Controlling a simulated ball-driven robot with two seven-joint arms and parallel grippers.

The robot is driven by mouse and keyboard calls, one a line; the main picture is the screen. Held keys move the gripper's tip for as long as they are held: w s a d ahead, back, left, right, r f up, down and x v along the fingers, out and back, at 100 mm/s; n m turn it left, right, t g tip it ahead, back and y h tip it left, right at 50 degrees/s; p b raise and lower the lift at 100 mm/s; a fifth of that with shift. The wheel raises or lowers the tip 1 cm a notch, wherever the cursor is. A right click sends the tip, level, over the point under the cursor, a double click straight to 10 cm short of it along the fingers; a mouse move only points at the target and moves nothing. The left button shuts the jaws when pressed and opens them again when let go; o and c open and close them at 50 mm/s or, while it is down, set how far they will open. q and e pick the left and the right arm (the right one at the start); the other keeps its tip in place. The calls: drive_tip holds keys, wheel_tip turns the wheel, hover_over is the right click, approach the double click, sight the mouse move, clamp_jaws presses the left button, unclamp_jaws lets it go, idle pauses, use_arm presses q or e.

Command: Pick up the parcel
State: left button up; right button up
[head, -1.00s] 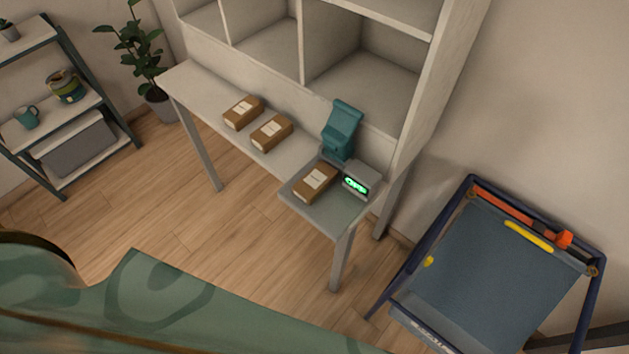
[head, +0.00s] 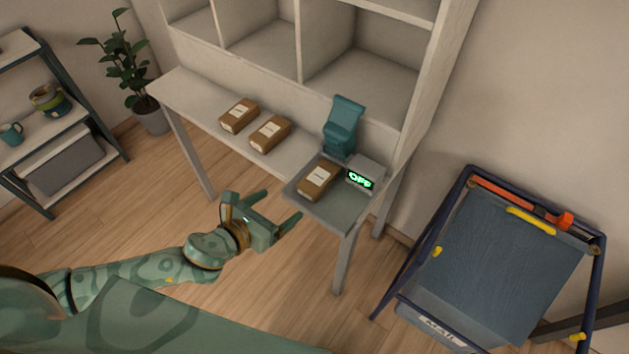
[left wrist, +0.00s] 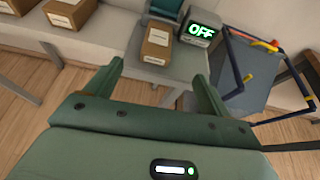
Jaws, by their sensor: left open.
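Three brown parcels with white labels are in the head view. One parcel (head: 316,180) lies on the grey scale platform (head: 337,212) at the right end of the desk. The other two, a left parcel (head: 239,116) and a middle parcel (head: 270,133), lie side by side on the desk. My left gripper (head: 283,212) is open and empty, in front of the desk and apart from the scale parcel. In the left wrist view the scale parcel (left wrist: 157,43) shows beyond the gap between the open fingers. My right gripper is not in view.
A small display (head: 361,179) reading OFF and a teal device (head: 343,127) stand behind the scale parcel. Cubbyholes (head: 360,75) rise behind the desk. A blue cart (head: 505,265) marked MAIL stands at right. A shelf (head: 62,131) and plant (head: 127,62) are at left.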

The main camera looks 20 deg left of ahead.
use_arm(q)
drive_tip(key=b, duration=0.2)
approach(313, 182)
drive_tip(key=w+d, duration=0.1)
drive_tip(key=w, duration=0.2)
drive_tip(key=shift+w+d+f+b, duration=0.15)
drive_tip(key=shift+w+d+f, duration=0.15)
drive_tip(key=shift+w+f, duration=0.25)
drive_tip(key=shift+w+d+f+b, duration=0.15)
drive_tip(key=shift+w+d+f, duration=0.2)
drive_tip(key=shift+w, duration=0.2)
drive_tip(key=b+x, duration=0.1)
drive_tip(key=x, duration=0.1)
drive_tip(key=b+x, duration=0.1)
drive_tip(key=x, duration=0.1)
drive_tip(key=shift+w+f, duration=0.25)
drive_tip(key=shift+f, duration=0.2)
drive_tip(key=shift+w, duration=0.2)
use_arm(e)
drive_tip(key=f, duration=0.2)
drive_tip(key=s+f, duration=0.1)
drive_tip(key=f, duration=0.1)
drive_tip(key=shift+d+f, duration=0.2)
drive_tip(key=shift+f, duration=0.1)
use_arm(q)
drive_tip(key=c, duration=1.1)
drive_tip(key=shift+r, duration=0.1)
drive_tip(key=shift+c, duration=0.2)
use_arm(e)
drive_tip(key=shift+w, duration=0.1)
